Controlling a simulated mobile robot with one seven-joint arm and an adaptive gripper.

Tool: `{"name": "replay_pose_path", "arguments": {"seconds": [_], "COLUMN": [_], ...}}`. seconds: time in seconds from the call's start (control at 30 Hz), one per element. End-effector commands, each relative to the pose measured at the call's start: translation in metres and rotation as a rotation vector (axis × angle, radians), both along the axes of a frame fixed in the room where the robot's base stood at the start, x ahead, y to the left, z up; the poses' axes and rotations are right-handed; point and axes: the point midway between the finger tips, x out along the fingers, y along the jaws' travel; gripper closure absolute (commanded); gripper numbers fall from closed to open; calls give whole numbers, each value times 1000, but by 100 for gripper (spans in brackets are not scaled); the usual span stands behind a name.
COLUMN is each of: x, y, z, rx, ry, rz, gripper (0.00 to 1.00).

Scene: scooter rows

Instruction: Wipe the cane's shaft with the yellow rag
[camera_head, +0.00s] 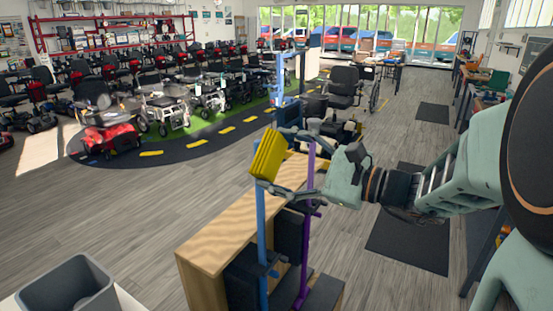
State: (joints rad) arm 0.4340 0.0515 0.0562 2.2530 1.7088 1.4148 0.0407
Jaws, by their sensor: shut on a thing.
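My gripper (270,158) is shut on the yellow rag (267,155), a folded block at its fingertips. A blue cane (263,235) stands upright, its shaft running down directly below the rag. The rag overlaps the shaft's upper part in this view; I cannot tell if they touch. A purple cane (305,250) stands upright to its right, nearer my wrist, and its upper shaft shows between the gripper's fingers. Which cane is meant does not show. The blue cane's upper end is partly hidden by the rag and gripper.
A wooden cabinet (225,245) stands beside and behind the canes, with dark boxes at its side. A grey bin (70,285) is at the lower left. Dark mats (415,240) lie on the right floor. Mobility scooters (110,125) fill the far left. Open floor lies at left.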

Motion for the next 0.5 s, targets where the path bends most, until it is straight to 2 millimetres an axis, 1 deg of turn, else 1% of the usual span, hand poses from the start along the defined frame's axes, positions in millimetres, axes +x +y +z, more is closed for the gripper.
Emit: {"name": "replay_pose_path", "arguments": {"seconds": [0.5], "x": [6], "y": [9], "z": [0], "rx": [-1], "ry": [-1], "rz": [1], "gripper": [48]}}
